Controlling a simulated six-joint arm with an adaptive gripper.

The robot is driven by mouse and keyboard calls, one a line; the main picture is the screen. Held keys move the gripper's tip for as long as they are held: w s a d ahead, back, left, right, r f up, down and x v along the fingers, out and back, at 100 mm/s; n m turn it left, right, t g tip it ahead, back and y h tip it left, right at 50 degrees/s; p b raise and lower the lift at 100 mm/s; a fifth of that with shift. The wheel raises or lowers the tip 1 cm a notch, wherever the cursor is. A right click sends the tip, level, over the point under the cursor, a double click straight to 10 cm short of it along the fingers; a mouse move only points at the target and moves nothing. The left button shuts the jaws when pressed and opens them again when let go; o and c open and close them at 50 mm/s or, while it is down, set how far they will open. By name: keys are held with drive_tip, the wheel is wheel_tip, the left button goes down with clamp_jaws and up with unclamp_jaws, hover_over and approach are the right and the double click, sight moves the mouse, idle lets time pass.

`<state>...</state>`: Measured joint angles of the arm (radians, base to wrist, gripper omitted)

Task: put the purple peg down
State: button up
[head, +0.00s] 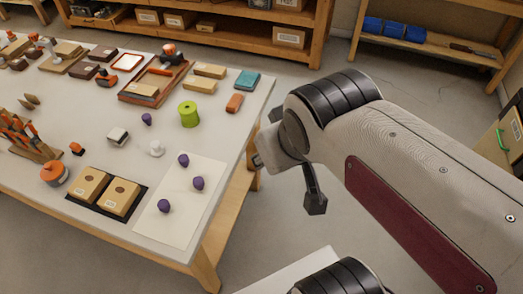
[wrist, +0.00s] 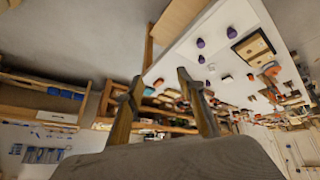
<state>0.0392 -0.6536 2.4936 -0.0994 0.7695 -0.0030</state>
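Three purple pegs stand on a white sheet (head: 208,216) at the table's right end: a far one (head: 183,160), a middle one (head: 198,183) and a near one (head: 164,206). Another purple peg (head: 147,119) is on the bare table farther back. I cannot tell which one the task means. My gripper (head: 315,203) is off the table's right side, over the floor, partly hidden by my arm. In the wrist view my gripper (wrist: 159,77) has its two fingers wide apart with nothing between them. Purple pegs (wrist: 200,43) also show there, well beyond the fingers.
Two tan boxes (head: 105,192) sit on a black mat near the sheet. A green spool (head: 188,114), a white knob-like piece (head: 155,149) and an orange jar (head: 54,173) stand nearby. The table's back is crowded. Shelves (head: 230,40) line the wall.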

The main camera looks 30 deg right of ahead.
drive_tip(key=shift+g+y, duration=0.3)
drive_tip(key=shift+y, duration=0.2)
drive_tip(key=s+a, duration=0.1)
drive_tip(key=s, duration=0.1)
drive_tip(key=s+a, duration=0.1)
drive_tip(key=a, duration=0.1)
drive_tip(key=shift+s+r, duration=0.1)
drive_tip(key=shift+s, duration=0.25)
